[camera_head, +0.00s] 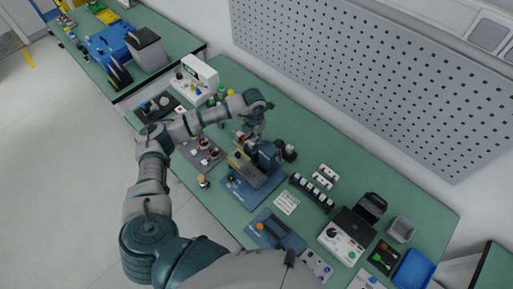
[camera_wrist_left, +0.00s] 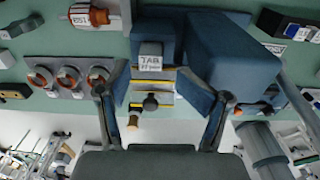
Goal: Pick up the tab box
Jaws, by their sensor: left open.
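The tab box (camera_wrist_left: 151,58) is a small light-grey block with a "TAB" label. In the left wrist view it sits at the front of a blue machine (camera_wrist_left: 228,55), above yellow-edged plates. My left gripper (camera_wrist_left: 160,110) is open, with its two fingers apart on either side below the box in the picture and nothing seen between them but a dark knob. In the head view my left gripper (camera_head: 251,132) is over the blue machine (camera_head: 264,157) at the middle of the green bench; the tab box cannot be made out there. My right gripper is not in view.
Copper-ringed stators (camera_head: 205,152) lie on a grey plate left of the machine. A black rack (camera_head: 311,192), a blue tray (camera_head: 414,270) and a black case (camera_head: 355,225) stand to the right. A perforated panel (camera_head: 370,75) rises behind the bench.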

